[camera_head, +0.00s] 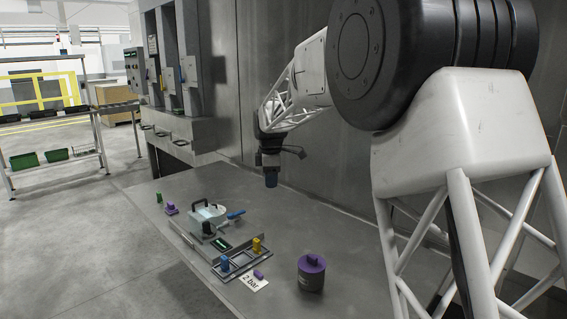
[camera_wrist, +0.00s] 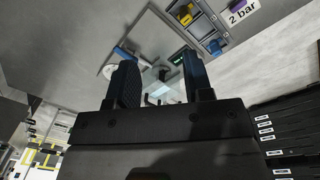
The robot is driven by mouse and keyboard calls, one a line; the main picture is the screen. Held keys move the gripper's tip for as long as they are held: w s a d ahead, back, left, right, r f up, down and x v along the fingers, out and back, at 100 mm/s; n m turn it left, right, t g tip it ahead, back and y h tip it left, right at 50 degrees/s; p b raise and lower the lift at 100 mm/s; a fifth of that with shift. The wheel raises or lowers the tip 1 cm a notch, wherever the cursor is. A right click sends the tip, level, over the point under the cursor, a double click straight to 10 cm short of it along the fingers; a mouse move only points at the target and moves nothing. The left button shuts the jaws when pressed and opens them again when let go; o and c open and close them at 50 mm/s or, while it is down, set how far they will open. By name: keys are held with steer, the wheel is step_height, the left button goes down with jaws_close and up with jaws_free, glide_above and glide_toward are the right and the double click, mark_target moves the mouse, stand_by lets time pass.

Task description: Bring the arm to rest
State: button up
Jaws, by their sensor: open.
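My white lattice arm reaches out over the grey metal table (camera_head: 330,225). My gripper (camera_head: 271,180) hangs above the table in the head view, clear of everything on it. In the wrist view my gripper (camera_wrist: 158,85) shows two dark fingers apart, with nothing held between them. Beyond the fingers in the wrist view are parts of the table's device and a blue piece (camera_wrist: 205,27) in a tray.
On the table stand a device with a clear-topped housing (camera_head: 210,212), a blue block (camera_head: 225,264), a yellow block (camera_head: 256,244), a "2 bar" card (camera_head: 252,283) and a purple-lidded canister (camera_head: 311,275). A wall rises behind. Shelves (camera_head: 55,155) stand at left.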

steer(key=s+d+r+m, duration=0.25)
steer(key=s+d, duration=0.25)
steer(key=s, duration=0.4)
steer(key=s+d+r+m+t, duration=0.1)
steer(key=s+d+m, duration=0.35)
steer(key=s, duration=0.45)
steer(key=s+d+r+m, duration=0.2)
steer(key=s+d+m, duration=0.1)
steer(key=s+d, duration=0.4)
steer(key=s+d+f+m, duration=0.2)
steer(key=s+m, duration=0.1)
steer(key=s, duration=0.6)
steer(key=s+d+f+m, duration=0.2)
steer(key=s+f+m, duration=0.1)
steer(key=s, duration=0.7)
steer(key=s+d+f+m+t, duration=0.1)
steer(key=s+d+f+m, duration=0.1)
steer(key=s, duration=0.8)
steer(key=shift+s+f+m, duration=0.25)
steer(key=shift+f+m, duration=0.4)
steer(key=shift+m, duration=0.15)
steer(key=shift+d, duration=0.1)
stand_by(1.0)
